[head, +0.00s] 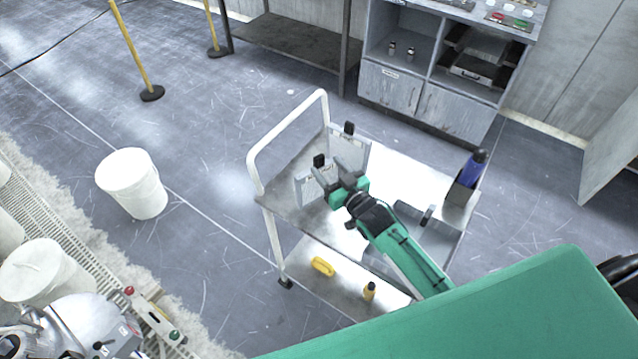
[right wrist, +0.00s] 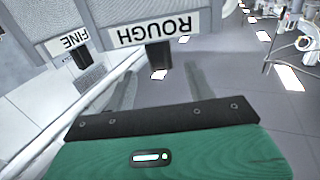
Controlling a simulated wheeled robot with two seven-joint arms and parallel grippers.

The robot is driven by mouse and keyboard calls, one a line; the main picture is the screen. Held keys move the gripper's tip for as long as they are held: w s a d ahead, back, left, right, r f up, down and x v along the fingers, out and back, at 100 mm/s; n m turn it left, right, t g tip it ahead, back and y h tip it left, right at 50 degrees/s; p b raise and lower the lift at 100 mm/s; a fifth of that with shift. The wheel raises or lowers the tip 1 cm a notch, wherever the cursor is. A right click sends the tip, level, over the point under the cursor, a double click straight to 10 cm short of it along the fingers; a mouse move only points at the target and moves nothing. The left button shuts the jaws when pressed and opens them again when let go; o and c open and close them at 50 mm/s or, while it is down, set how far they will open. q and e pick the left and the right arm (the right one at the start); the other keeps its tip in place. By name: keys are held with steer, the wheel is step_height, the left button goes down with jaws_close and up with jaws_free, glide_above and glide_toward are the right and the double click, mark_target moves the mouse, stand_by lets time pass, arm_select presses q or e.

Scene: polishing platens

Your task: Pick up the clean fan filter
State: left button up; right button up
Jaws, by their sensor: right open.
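Nothing in view is marked as the clean fan filter. Two upright grey panels, a nearer one (head: 305,190) and a farther one (head: 360,150), stand on the cart, each topped by a black grip. In the right wrist view two panels show upside down, with a ROUGH label (right wrist: 158,31) and a FINE label (right wrist: 79,41). My right gripper (head: 343,172) is beside these panels. It also shows in the right wrist view (right wrist: 160,80), fingers apart and empty, the ROUGH panel's black grip beyond them. My left gripper is out of view.
The metal cart (head: 395,160) also holds a dark grey flat piece (head: 428,238) and a blue bottle (head: 472,168) in a dark holder. Its lower shelf has a yellow ring (head: 322,267) and a small yellow bottle (head: 369,291). A white bucket (head: 135,185) stands left; a cabinet (head: 425,95) stands behind.

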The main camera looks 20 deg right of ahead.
mark_target(321, 159)
steer(key=b+x, duration=0.2)
steer(key=x, duration=0.3)
steer(key=shift+r, duration=0.15)
steer(key=shift+s, duration=0.1)
jaws_close()
steer(key=shift+r, duration=0.1)
